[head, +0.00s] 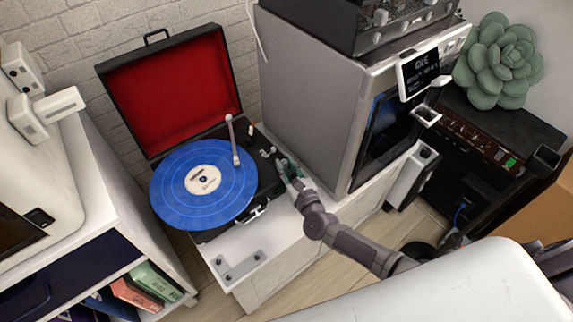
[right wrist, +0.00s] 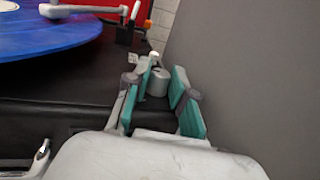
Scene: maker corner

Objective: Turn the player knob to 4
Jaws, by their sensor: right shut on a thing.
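The record player (head: 190,95) is an open black case with a red-lined lid, and a blue record (head: 180,203) lies on its platter. My right gripper (head: 287,168) is at the right side of the player's deck. In the right wrist view, its teal-padded fingers (right wrist: 163,92) stand on either side of a small grey round knob (right wrist: 157,83) and are shut on it. In the head view the gripper hides this knob. No number or pointer mark on the knob is readable. My left gripper is not in view.
A tall grey machine (head: 310,95) with a small screen rises close to the right of my right gripper. A white shelf unit (head: 140,250) stands at the left.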

